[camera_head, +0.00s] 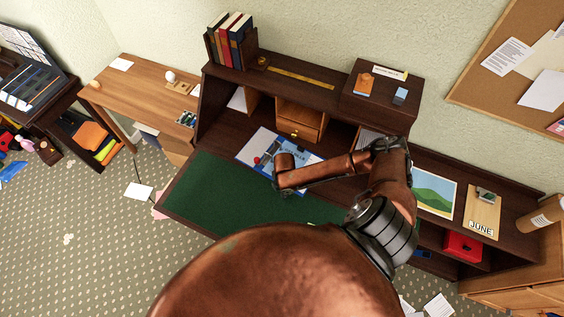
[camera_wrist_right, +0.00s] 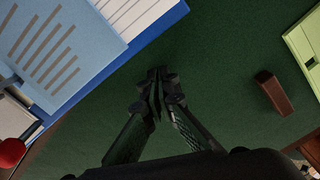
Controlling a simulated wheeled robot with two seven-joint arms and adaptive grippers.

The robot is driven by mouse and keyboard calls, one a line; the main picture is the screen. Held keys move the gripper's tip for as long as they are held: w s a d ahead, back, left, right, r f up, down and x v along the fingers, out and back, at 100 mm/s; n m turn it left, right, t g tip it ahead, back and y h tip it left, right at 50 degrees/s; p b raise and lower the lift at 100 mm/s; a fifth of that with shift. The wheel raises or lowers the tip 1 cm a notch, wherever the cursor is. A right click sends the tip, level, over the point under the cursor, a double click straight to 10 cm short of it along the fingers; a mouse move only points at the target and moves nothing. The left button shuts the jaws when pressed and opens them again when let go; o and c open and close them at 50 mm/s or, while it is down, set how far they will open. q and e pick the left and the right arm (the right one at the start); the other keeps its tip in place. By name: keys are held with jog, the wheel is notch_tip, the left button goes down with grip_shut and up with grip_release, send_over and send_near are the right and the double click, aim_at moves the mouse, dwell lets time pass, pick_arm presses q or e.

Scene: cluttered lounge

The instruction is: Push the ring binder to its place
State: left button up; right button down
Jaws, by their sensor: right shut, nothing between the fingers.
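The ring binder, blue with pale pages or a light-blue cover, lies open or flat on the green desk mat (camera_head: 215,195). In the head view the binder (camera_head: 255,147) lies at the back of the mat, below the small drawers, partly hidden by my right arm. In the wrist view the binder's blue edge (camera_wrist_right: 150,35) fills the upper left. My right gripper (camera_wrist_right: 157,82) is shut and empty, close over the mat and beside that edge, with a small visible gap. In the head view the gripper is mostly hidden under my wrist. My left gripper is not in view.
A small red round object (camera_wrist_right: 10,152) is at the binder's left. A brown block (camera_wrist_right: 272,92) and a pale green item (camera_wrist_right: 306,40) lie on the mat at right. The drawers (camera_head: 300,120) stand behind. The mat's left front is bare.

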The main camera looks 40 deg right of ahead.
dwell(0.4)
jog(key=shift+s+a+p, duration=0.35)
jog(key=shift+a+p, duration=0.2)
jog(key=shift+a, duration=0.15)
notch_tip(320, 180, up, 7)
jog(key=p, duration=0.7)
jog(key=shift+p, duration=0.3)
